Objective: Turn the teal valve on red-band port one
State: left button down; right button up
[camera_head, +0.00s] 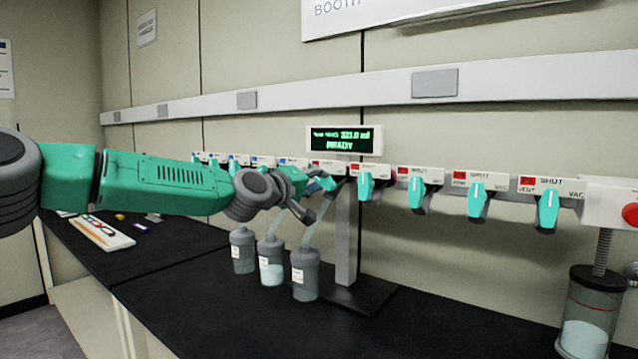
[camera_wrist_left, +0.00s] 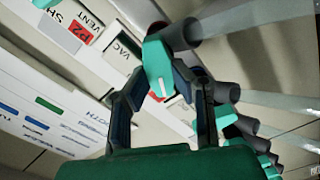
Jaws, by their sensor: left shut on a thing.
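A row of teal valves sits on a white manifold along the wall, and several on the right have red bands on their labels, such as this red-band valve (camera_head: 408,188). My left gripper (camera_head: 312,193) is at a teal valve near the left end of the red-band ports, beside the stand. In the left wrist view its two fingers (camera_wrist_left: 160,88) are closed around the sides of this teal valve (camera_wrist_left: 158,62). A label with a red patch (camera_wrist_left: 80,33) and VENT and VAC marks is beside it. The port number is not certain. My right gripper is out of view.
A red knob (camera_head: 629,214) is at the far right. The black bench (camera_head: 210,318) is clear in front.

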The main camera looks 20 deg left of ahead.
pick_arm(q)
jog(key=c, duration=1.6)
grip_release()
jog(key=shift+w+a+r, duration=0.1)
jog(key=shift+a+r, duration=0.2)
jog(key=shift+o, duration=0.8)
jog(key=shift+a+f, duration=0.1)
jog(key=shift+f, duration=0.15)
jog(key=v, duration=1.2)
jog(key=shift+w+f, duration=0.1)
